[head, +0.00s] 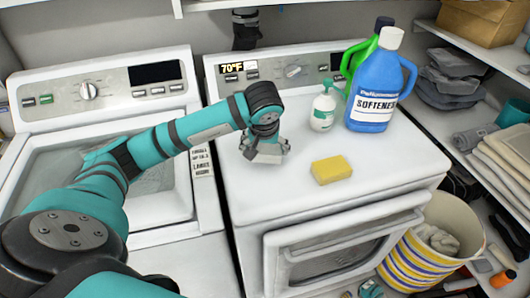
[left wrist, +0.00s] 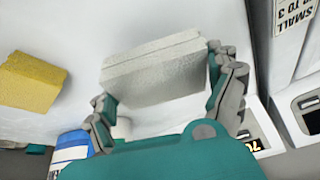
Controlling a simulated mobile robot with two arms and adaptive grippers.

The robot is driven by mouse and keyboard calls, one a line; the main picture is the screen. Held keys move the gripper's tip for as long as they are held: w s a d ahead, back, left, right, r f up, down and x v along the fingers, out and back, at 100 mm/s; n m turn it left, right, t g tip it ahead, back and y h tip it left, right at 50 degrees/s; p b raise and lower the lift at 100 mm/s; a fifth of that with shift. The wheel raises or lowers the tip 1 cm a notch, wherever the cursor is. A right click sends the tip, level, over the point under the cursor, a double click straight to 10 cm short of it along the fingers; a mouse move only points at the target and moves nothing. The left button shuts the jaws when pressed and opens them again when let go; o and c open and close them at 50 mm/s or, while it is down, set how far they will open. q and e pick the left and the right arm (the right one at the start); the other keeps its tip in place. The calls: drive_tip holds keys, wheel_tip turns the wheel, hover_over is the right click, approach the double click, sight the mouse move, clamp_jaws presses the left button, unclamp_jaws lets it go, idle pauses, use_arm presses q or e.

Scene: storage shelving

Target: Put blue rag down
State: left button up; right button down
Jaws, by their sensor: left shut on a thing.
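My left gripper (head: 265,150) is just over the white top of the right-hand machine (head: 230,180). It is shut on a pale grey, block-like thing (left wrist: 155,72), which sits between its fingers in the left wrist view. I cannot tell whether this block touches the machine top. I see nothing clearly blue and cloth-like in the gripper. Folded grey-blue cloths (head: 448,85) lie on the right shelf. My right gripper is not in view.
A yellow sponge (head: 331,170) lies on the machine top, right of my gripper. A white pump bottle (head: 323,110), a blue softener bottle (head: 372,95) and a green bottle (head: 357,65) stand behind it. A striped basket (head: 425,255) stands at the lower right.

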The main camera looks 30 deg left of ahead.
sight(265, 157)
use_arm(q)
drive_tip(key=shift+f, duration=0.45)
wheel_tip(265, 157, down, 2)
drive_tip(key=shift+f+p, duration=0.1)
drive_tip(key=shift+p, duration=0.6)
drive_tip(key=shift+f, duration=0.2)
drive_tip(key=shift+f+b, duration=0.25)
drive_tip(key=shift+b, duration=0.05)
drive_tip(key=o, duration=0.8)
drive_tip(key=shift+r, duration=0.1)
drive_tip(key=shift+o, duration=0.2)
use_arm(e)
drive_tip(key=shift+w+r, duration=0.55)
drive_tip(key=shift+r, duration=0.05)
